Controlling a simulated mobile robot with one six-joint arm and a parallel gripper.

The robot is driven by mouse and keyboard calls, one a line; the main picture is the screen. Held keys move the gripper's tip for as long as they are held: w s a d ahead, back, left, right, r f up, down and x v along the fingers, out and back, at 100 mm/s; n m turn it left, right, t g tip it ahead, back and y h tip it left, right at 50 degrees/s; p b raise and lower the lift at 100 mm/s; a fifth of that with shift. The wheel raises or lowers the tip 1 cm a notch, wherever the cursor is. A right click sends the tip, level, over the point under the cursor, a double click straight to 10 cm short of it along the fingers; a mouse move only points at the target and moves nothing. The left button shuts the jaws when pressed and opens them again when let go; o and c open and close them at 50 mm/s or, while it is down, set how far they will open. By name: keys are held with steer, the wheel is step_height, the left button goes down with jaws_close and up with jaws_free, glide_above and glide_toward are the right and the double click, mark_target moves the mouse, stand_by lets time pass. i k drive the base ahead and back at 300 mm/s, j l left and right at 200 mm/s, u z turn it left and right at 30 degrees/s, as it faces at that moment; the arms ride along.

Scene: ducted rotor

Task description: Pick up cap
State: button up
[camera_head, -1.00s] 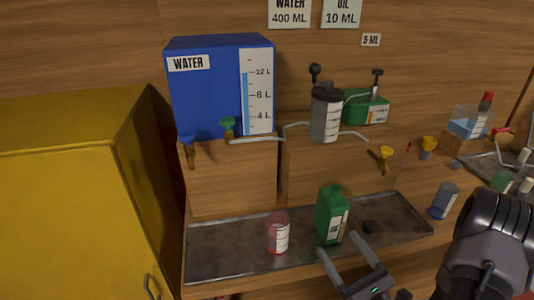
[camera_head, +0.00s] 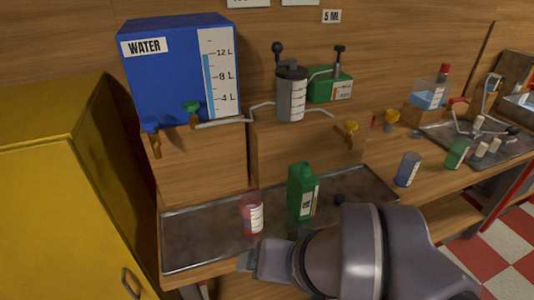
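A small dark round piece (camera_head: 340,198), which looks like the cap, lies on the metal tray (camera_head: 190,240) right of the green bottle (camera_head: 303,192). It is partly hidden behind my arm, and I cannot make out its details. The green bottle stands upright on the tray. A clear cup with a reddish tint (camera_head: 251,214) stands to its left. My gripper (camera_head: 248,262) is near the tray's front edge, below the cup in the picture. It is mostly hidden by my own wrist, so its fingers and anything between them do not show.
A blue water tank (camera_head: 180,75) and a grey mixing container (camera_head: 291,95) stand on wooden blocks behind the tray. A blue-grey cup (camera_head: 407,169) and a green cup (camera_head: 457,153) stand to the right. A yellow cabinet (camera_head: 60,190) bounds the left.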

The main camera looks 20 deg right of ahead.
mark_target(339, 199)
steer(key=z, duration=0.95)
